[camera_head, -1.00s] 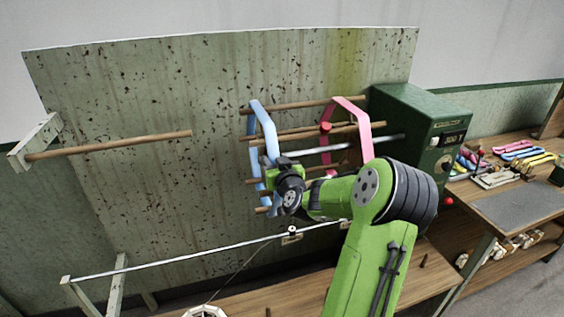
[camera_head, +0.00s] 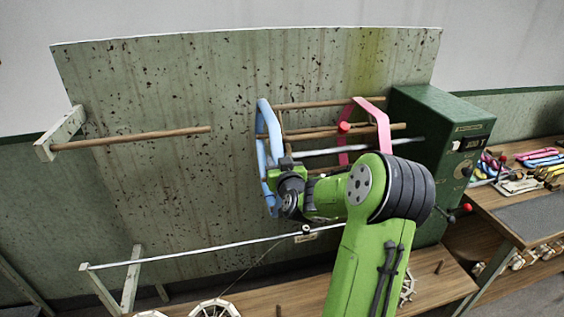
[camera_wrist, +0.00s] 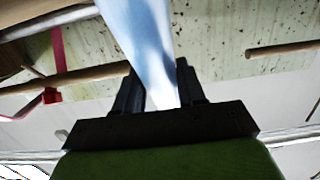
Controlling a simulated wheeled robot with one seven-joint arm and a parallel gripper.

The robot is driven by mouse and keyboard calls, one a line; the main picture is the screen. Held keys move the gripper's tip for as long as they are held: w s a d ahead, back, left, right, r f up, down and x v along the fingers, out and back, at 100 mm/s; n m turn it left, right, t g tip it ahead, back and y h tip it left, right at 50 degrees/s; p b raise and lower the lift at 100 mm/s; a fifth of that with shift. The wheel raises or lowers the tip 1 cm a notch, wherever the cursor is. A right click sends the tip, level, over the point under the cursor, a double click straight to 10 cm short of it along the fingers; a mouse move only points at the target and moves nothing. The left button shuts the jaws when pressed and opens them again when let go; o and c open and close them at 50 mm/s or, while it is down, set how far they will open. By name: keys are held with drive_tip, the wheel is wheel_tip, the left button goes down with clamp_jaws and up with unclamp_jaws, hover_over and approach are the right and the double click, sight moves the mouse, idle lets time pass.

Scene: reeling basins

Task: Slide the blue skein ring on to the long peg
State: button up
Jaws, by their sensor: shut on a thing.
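The blue skein ring (camera_head: 264,128) hangs at the left end of the reel's wooden bars in the head view. My gripper (camera_head: 277,182) is at its lower part. In the wrist view my gripper (camera_wrist: 160,100) is shut on the pale blue band of the ring (camera_wrist: 140,35). Whether the ring still surrounds the bar ends or is clear of them, I cannot tell. The long peg (camera_head: 130,139) is a wooden rod pointing right from a pale bracket at the far left, apart from the ring. Its free end also shows in the wrist view (camera_wrist: 285,48).
A pink ring (camera_head: 379,125) sits on the reel bars (camera_head: 310,104) next to the green machine box (camera_head: 440,120). A thin metal rail (camera_head: 190,252) crosses below. Open space lies between the blue ring and the peg's tip, before the speckled panel (camera_head: 190,90).

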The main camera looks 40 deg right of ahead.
drive_tip(key=shift+w+a+p, duration=0.15)
drive_tip(key=shift+w+a, duration=0.35)
drive_tip(key=shift+a, duration=0.25)
drive_tip(key=shift+w+a+p, duration=0.15)
drive_tip(key=shift+w+a, duration=0.3)
drive_tip(key=shift+a, duration=0.4)
drive_tip(key=w+a+b, duration=0.1)
drive_tip(key=w+a, duration=0.2)
drive_tip(key=a, duration=0.2)
drive_tip(key=shift+w+a, duration=0.25)
drive_tip(key=shift+a, duration=0.15)
